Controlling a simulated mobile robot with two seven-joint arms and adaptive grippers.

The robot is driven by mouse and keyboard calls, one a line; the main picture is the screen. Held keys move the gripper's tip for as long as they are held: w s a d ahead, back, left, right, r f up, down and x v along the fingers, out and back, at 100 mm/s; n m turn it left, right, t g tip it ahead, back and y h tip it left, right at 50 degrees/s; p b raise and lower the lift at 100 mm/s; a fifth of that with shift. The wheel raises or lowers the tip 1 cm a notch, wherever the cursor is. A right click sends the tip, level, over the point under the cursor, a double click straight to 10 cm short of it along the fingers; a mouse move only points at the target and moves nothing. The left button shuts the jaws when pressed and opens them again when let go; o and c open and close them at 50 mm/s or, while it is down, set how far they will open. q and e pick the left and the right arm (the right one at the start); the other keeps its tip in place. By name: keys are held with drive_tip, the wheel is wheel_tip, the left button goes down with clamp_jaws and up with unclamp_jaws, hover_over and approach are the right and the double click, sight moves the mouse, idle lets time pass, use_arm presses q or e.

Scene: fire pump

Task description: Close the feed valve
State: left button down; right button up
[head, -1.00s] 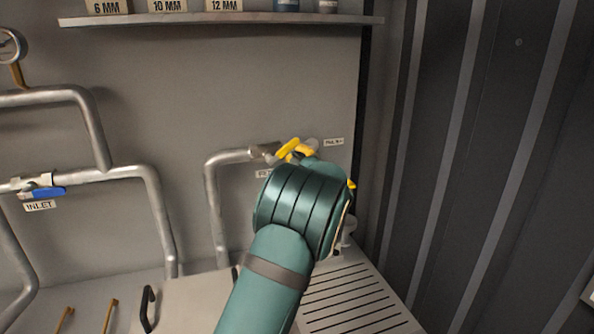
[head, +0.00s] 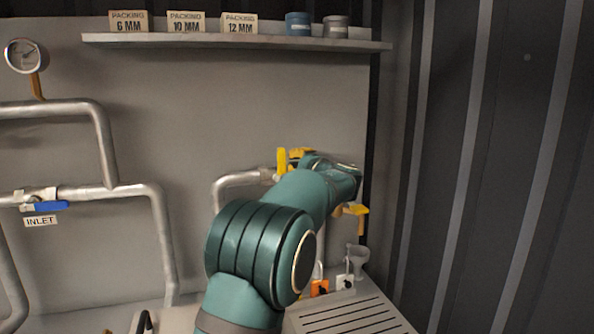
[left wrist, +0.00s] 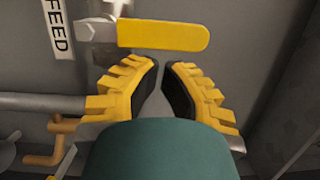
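The feed valve's yellow lever (left wrist: 165,35) sits at the top of the left wrist view, beside the FEED label (left wrist: 58,28), its grey stem at its left end. In the head view the lever (head: 281,162) stands upright, across the end of the horizontal pipe (head: 240,180). My left gripper (left wrist: 160,66) has yellow ribbed fingers with dark pads. They are slightly apart with nothing between them, just below the lever in the wrist view. Contact cannot be told. In the head view my arm hides part of the valve and gripper. My right gripper is not in view.
The blue-handled inlet valve (head: 45,207) is at the left. A shelf (head: 240,40) runs above.

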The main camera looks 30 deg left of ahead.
use_arm(q)
drive_tip(key=shift+s+a+r, duration=0.1)
drive_tip(key=shift+s+r, duration=0.05)
drive_tip(key=shift+s, duration=0.05)
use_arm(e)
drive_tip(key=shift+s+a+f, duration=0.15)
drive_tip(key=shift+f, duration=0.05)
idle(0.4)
use_arm(q)
drive_tip(key=s+d, duration=0.1)
drive_tip(key=d, duration=1)
drive_tip(key=shift+s+d, duration=0.25)
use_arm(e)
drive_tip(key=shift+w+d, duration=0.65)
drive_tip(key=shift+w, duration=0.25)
use_arm(q)
drive_tip(key=shift+w, duration=0.1)
